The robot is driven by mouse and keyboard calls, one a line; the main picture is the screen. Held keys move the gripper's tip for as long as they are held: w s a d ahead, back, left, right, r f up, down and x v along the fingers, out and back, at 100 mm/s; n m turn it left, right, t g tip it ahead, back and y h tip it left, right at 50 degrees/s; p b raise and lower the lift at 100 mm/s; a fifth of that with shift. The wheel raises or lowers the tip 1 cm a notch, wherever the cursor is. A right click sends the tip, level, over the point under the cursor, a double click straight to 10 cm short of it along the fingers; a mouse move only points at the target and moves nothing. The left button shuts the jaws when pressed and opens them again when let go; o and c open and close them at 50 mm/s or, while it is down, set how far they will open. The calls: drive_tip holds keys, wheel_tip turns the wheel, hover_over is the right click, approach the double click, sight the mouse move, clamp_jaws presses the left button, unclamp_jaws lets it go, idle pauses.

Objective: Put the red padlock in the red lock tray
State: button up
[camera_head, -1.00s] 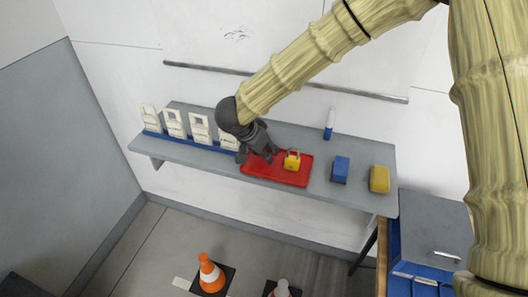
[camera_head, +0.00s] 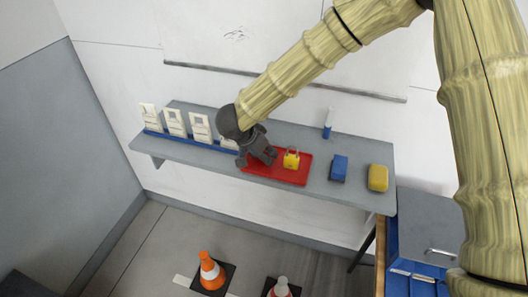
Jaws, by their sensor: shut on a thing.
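The red lock tray (camera_head: 297,178) lies flat on the grey wall shelf. A yellow padlock (camera_head: 291,158) stands upright on it, right of my gripper. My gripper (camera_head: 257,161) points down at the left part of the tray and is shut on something. The held thing is hidden by the dark fingers or lost against the red tray. No red padlock shows clearly anywhere else. I cannot tell whether the fingers or what they hold touch the tray.
White tags (camera_head: 174,123) stand in a blue rack left of my gripper, close to it. A blue block (camera_head: 339,168), a yellow block (camera_head: 378,178) and a blue-and-white marker (camera_head: 327,124) are on the shelf's right. Cones (camera_head: 210,271) stand on the floor below.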

drive_tip(key=o, duration=0.9)
drive_tip(key=shift+s+d+f, duration=0.1)
drive_tip(key=shift+s+f, duration=0.25)
drive_tip(key=shift+f, duration=0.4)
drive_tip(key=shift+o, duration=0.7)
drive_tip(key=shift+w+f, duration=0.2)
drive_tip(key=shift+w, duration=0.05)
drive_tip(key=shift+r, duration=0.1)
drive_tip(key=shift+s+r, duration=0.1)
drive_tip(key=shift+r, duration=0.1)
drive_tip(key=shift+w+r, duration=0.25)
drive_tip(key=shift+r, duration=0.2)
drive_tip(key=b+v, duration=0.2)
drive_tip(key=v, duration=1)
drive_tip(key=shift+r, duration=0.3)
